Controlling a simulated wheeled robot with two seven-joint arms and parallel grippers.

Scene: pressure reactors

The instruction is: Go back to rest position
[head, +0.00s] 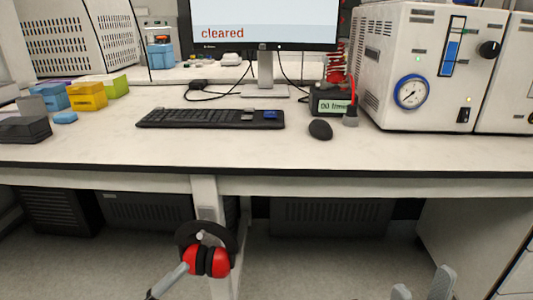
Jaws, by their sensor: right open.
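My right gripper (422,282) shows at the bottom edge, right of centre. Its two pale grey fingertips stand apart with floor visible between them, so it is open and empty. It is in front of and below the bench's front edge, apart from everything. The rest of the right arm is out of view. My left gripper is not in view.
The white bench (330,158) spans the view, holding a keyboard (210,118), mouse (320,129), monitor (264,22) and a white reactor unit (425,60) with a gauge. Red-and-black ear muffs (205,262) are before the bench leg. Yellow and blue boxes (87,96) are left.

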